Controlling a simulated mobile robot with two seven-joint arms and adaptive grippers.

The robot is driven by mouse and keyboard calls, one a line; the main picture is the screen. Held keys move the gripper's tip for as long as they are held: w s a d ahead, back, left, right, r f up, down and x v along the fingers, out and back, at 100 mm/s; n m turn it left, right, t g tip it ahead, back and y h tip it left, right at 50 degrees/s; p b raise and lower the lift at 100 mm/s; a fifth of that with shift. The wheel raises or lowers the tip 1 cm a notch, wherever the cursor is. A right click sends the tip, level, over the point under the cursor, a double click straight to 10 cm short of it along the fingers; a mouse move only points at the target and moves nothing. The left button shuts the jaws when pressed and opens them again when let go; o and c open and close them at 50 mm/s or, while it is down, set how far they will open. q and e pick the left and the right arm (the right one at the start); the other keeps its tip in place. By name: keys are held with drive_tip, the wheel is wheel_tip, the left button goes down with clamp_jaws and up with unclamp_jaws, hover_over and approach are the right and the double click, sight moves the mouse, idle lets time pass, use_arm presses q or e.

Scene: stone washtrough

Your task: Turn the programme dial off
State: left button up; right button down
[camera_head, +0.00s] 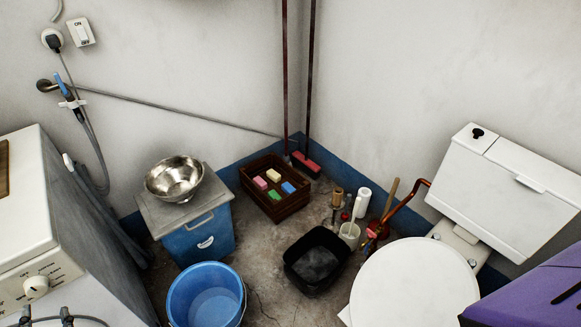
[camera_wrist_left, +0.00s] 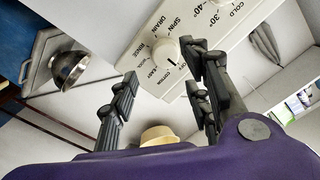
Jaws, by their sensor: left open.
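The programme dial (camera_head: 36,287) is a round cream knob on the front panel of a white washing machine (camera_head: 22,215) at the left of the head view. In the left wrist view the dial (camera_wrist_left: 166,52) sits among printed labels such as RINSE, SPIN, DRAIN and COTTON. A dark mark shows on its face; I cannot tell which label it points to. My left gripper (camera_head: 46,313) is open at the bottom left, below the dial. In the left wrist view its fingers (camera_wrist_left: 158,66) are spread, one near the dial's right edge; contact is unclear. My right gripper is out of view.
A blue cabinet (camera_head: 205,238) with a metal bowl (camera_head: 174,178) stands right of the machine. A blue bucket (camera_head: 206,296) is in front. A crate (camera_head: 268,207), black basin (camera_head: 316,262) and toilet (camera_head: 415,285) are farther right. A hose (camera_head: 97,150) hangs behind the machine.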

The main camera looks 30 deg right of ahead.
use_arm(q)
drive_tip(key=v, duration=0.5)
drive_tip(key=shift+d, duration=0.1)
